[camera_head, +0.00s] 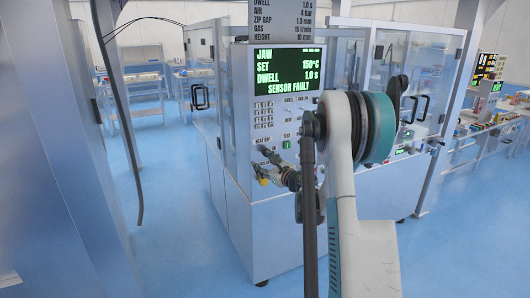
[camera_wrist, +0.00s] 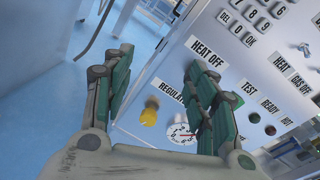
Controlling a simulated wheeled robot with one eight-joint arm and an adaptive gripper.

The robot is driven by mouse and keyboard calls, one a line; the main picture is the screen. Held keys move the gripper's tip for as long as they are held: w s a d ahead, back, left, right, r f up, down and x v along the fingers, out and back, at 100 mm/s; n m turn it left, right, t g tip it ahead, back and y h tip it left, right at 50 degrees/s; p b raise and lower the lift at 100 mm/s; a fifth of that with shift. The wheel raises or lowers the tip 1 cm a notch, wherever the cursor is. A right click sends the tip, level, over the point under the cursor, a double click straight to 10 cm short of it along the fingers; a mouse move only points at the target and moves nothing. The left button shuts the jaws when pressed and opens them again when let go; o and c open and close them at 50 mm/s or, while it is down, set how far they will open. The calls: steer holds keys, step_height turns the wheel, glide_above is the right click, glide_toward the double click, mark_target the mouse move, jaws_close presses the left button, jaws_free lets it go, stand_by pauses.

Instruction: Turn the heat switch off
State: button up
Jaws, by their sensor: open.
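The HEAT OFF label (camera_wrist: 207,58) is on the pale control panel (camera_wrist: 228,66) of the sealing machine. In the wrist view my gripper (camera_wrist: 158,65) is open and empty, its green-padded fingers spread wide. The right finger overlaps the panel just below the label; the left finger is over blue floor. I cannot make out the heat switch's lever; the right finger may hide it. A small metal toggle (camera_wrist: 304,48) shows near the right edge, above the GAS OFF label. In the head view my gripper (camera_head: 264,160) is in front of the panel's lower left; contact cannot be told.
A yellow regulator knob (camera_wrist: 149,113) and a round gauge (camera_wrist: 180,133) lie between my fingers. A green TEST button (camera_wrist: 238,100) and a red lamp (camera_wrist: 270,130) are right of them. The display (camera_head: 287,70) reads SENSOR FAULT. Open floor lies left.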

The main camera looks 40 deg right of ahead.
steer(key=s+d+f+m+h, duration=0.2)
steer(key=s+d+f+m, duration=0.15)
steer(key=d, duration=0.45)
steer(key=b+x, duration=0.2)
steer(key=x, duration=1.2)
steer(key=shift+w+a+r, duration=0.15)
steer(key=shift+a+r, duration=0.15)
steer(key=c, duration=1.1)
